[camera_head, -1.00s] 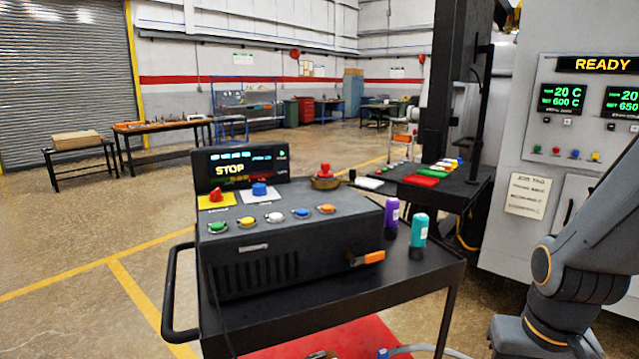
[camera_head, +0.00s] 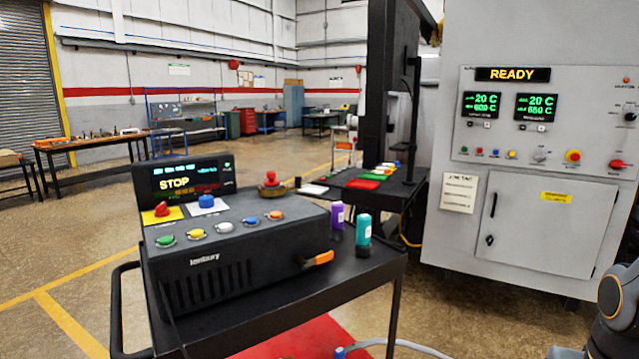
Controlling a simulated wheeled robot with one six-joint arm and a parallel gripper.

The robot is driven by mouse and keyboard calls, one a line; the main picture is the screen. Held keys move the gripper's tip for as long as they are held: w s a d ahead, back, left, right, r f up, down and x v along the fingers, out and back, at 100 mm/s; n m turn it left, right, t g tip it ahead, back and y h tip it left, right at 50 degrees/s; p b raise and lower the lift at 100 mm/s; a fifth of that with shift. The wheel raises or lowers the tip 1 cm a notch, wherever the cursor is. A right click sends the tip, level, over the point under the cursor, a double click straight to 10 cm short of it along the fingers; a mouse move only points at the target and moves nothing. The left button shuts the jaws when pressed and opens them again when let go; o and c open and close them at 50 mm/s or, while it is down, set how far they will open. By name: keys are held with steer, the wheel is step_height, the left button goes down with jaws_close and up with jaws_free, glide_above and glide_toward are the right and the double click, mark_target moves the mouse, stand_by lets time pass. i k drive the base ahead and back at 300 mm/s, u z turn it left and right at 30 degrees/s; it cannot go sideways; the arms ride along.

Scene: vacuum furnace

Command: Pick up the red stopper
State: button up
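A small red knob-shaped piece (camera_head: 270,177), which looks like the red stopper, stands upright on a brass-coloured dish (camera_head: 272,190). The dish is just behind the far edge of the black control box (camera_head: 235,232), and its lower part is hidden by the box. Another red knob (camera_head: 161,208) sits on a yellow plate on top of that box. My gripper is not in view. Only part of my arm (camera_head: 612,305) shows at the lower right edge, well away from the stopper.
The box stands on a black cart (camera_head: 330,300). A purple bottle (camera_head: 337,216) and a teal bottle (camera_head: 363,229) stand on it, right of the box. A black table (camera_head: 395,192) with coloured pieces is behind. A grey furnace cabinet (camera_head: 500,260) stands at right. Open floor lies left.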

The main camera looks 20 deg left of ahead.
mark_target(270, 176)
steer(key=z, duration=0.05)
steer(key=i, duration=0.8)
steer(key=u, duration=1.2)
